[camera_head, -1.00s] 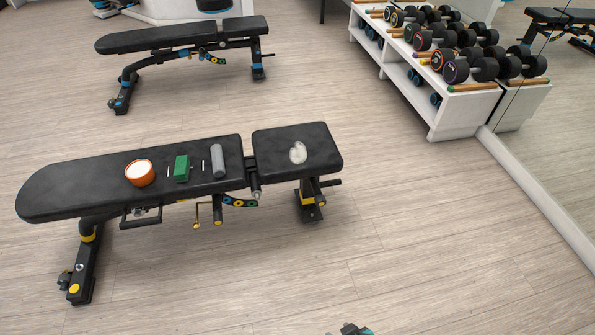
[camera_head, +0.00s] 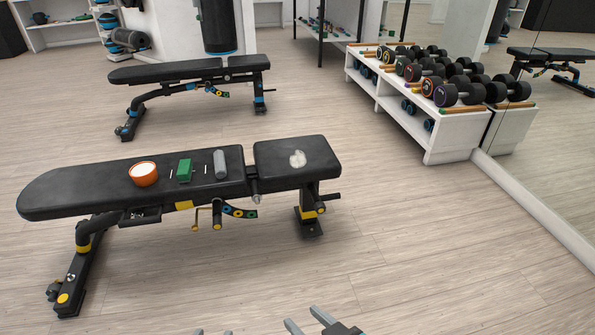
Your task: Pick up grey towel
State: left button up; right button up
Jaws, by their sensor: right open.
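The grey towel (camera_head: 220,164) is a small rolled cylinder lying on the black padded bench (camera_head: 75,190) in front of me, near the right end of its long pad. My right gripper (camera_head: 307,322) shows at the bottom edge with its two grey fingers apart and nothing between them. It is well below and nearer to me than the bench, away from the towel. Small grey tips at the bottom edge left of it may be my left gripper (camera_head: 213,332); too little shows to tell its state.
Left of the towel on the bench are a green block (camera_head: 184,170) and an orange bowl with white contents (camera_head: 143,174). A white object (camera_head: 297,159) lies on the short pad. A second bench (camera_head: 165,73) and a dumbbell rack (camera_head: 455,140) stand behind. The floor in front is clear.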

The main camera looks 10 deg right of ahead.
aim_at(221, 166)
jog(key=i+l, duration=0.1)
jog(key=i, duration=0.9)
jog(key=i+l, duration=0.15)
jog(key=i, duration=0.8)
